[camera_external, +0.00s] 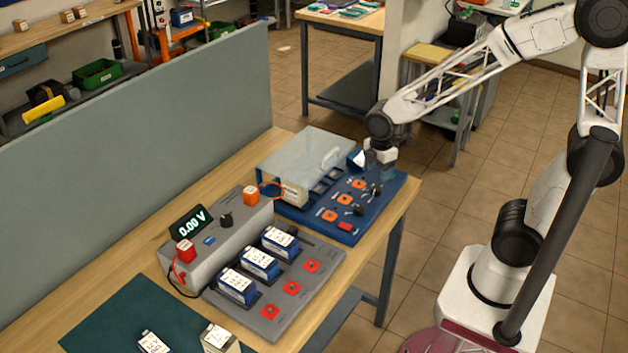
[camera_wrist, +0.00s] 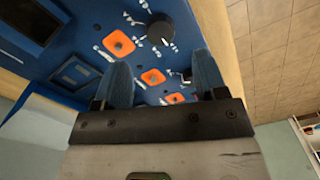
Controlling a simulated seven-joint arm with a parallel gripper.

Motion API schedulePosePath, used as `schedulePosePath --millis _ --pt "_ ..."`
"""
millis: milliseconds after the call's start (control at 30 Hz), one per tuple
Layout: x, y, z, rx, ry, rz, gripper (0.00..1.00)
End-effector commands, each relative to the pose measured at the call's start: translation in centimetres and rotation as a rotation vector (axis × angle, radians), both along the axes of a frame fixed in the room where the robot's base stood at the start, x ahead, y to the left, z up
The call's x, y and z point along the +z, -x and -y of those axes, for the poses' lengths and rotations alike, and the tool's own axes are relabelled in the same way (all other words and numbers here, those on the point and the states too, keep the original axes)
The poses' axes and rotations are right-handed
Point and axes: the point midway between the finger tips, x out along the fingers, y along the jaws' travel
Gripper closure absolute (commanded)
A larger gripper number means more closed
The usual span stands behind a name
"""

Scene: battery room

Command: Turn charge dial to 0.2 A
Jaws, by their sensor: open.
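The blue charger unit (camera_external: 310,219) stands at the far end of the bench, with orange square buttons along its right part. A round black dial (camera_wrist: 160,30) with white markings around it shows in the wrist view, beside an orange button (camera_wrist: 118,42). I cannot read its setting. In the external view, a dark dial (camera_external: 376,191) sits just below my gripper (camera_external: 386,174), and another black knob (camera_external: 358,210) sits nearer the camera. My gripper's blue fingers (camera_wrist: 162,78) are apart and empty above the panel, and the dial appears beyond their tips.
A grey tester (camera_external: 240,235) reading 0.00 V and blue batteries (camera_external: 258,262) stand nearer. A tall divider (camera_external: 140,165) runs along the left.

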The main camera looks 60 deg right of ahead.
Motion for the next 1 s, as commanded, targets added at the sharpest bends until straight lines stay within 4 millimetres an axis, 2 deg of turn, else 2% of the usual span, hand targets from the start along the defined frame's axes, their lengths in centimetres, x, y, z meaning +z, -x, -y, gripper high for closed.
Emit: schedulePosePath --millis 500,700,1000 --pt "-5.7 0.0 0.0 0.000 0.000 -0.003 0.35" --pt "-6.7 0.1 0.0 -0.001 0.001 -0.001 0.35" --pt "-6.8 0.0 0.0 -0.001 0.000 -0.001 0.35"
